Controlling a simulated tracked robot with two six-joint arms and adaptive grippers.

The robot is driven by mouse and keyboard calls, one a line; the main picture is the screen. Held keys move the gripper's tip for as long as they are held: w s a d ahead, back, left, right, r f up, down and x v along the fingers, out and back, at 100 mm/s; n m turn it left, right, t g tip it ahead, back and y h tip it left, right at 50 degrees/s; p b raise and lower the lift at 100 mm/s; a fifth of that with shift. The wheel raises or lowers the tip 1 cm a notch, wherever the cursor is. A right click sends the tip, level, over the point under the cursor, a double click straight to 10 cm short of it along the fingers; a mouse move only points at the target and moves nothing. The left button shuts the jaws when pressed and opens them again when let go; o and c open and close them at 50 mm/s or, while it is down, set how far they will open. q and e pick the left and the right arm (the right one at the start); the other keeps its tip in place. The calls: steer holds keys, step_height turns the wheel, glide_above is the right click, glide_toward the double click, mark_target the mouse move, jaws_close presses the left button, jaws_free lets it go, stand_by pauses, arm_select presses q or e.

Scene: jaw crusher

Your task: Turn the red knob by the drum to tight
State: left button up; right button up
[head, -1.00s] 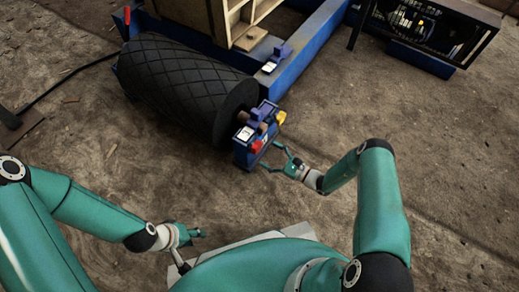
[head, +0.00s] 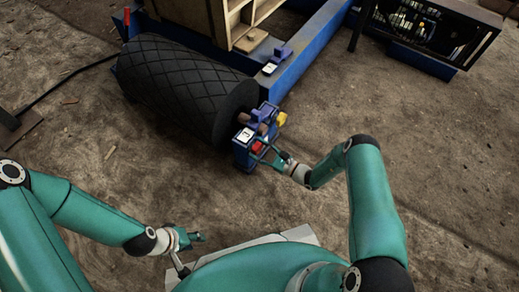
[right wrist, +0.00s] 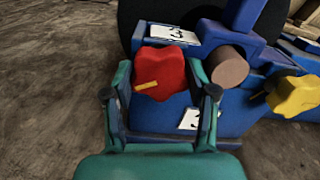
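The red knob (right wrist: 160,74) with a yellow pointer sits on the blue bracket (right wrist: 236,112) at the end of the black drum (head: 185,85). In the right wrist view the pointer aims left and slightly down. My right gripper (right wrist: 160,92) is open, with one finger on each side of the knob; I cannot tell whether either touches it. In the head view the right gripper (head: 268,155) partly covers the knob (head: 258,147). My left gripper (head: 192,238) is empty, low on the left, away from the drum; its finger opening is too small to judge.
A yellow knob (right wrist: 293,95) sits on the bracket right of the red one, with a brown cylinder (right wrist: 226,66) between. White labels marked 3 (right wrist: 173,34) are on the bracket. A blue frame (head: 300,65) stands behind. The dirt floor to the right is clear.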

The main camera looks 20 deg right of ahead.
steer(key=shift+c, duration=1)
steer(key=shift+n, duration=0.3)
steer(key=shift+n+p, duration=0.45)
steer(key=shift+n, duration=0.75)
steer(key=shift+s+n+p, duration=0.1)
steer(key=shift+n+p, duration=0.25)
steer(key=shift+n, duration=1.05)
steer(key=o, duration=1.2)
steer(key=shift+c, duration=0.2)
